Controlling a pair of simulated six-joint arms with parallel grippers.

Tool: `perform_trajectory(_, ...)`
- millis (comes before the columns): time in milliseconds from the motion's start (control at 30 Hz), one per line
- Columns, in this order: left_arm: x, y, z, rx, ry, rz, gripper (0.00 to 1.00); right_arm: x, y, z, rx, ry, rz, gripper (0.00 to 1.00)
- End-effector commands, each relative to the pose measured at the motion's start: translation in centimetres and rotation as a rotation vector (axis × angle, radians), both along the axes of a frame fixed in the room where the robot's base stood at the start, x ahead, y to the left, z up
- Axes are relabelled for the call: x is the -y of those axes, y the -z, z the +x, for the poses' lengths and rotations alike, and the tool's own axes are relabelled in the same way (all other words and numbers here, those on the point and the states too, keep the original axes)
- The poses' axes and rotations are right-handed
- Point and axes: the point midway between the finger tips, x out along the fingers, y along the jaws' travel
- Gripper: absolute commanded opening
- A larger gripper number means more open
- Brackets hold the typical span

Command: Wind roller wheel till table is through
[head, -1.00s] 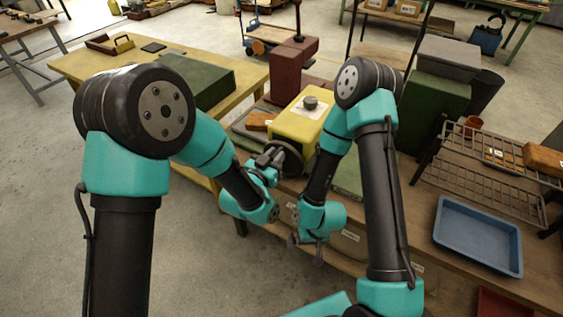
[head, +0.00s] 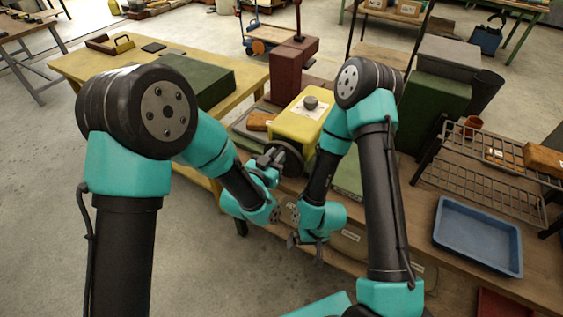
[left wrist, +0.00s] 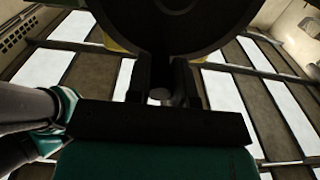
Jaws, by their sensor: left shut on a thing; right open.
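A yellow machine (head: 297,127) with a dark round knob on top stands on the wooden bench. A dark round wheel (head: 294,153) is on its near side. My left gripper (head: 269,159) is at the wheel's left edge. In the left wrist view the wheel (left wrist: 178,22) fills the top, and the left gripper (left wrist: 163,88) is shut around a small round grey handle (left wrist: 159,94). My right gripper (head: 305,250) hangs open and empty, lower and nearer than the wheel. I cannot tell which part is the machine's table.
A dark red block (head: 286,75) stands behind the machine. A green plate (head: 349,178) lies right of it, partly behind my right arm. A wire rack (head: 470,180) and blue tray (head: 478,236) are further right. A yellow table (head: 95,65) is at left. Floor at front left is clear.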

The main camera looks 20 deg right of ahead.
Motion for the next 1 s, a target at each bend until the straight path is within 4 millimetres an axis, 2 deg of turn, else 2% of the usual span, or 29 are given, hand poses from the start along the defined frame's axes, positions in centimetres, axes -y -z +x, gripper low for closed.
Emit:
perform_trajectory(200,1.0,0.3,-1.2,-0.002,0.005,0.002,0.0,0.0,0.0,0.0,0.0,0.0,0.0,1.0)
perform_trajectory(633,1.2,0.4,-1.5,-0.002,0.004,0.002,0.0,0.0,0.0,0.0,0.0,0.0,0.0,1.0)
perform_trajectory(1000,2.2,1.4,-2.8,-0.002,0.004,0.002,0.0,0.0,0.0,0.0,0.0,0.0,0.0,1.0)
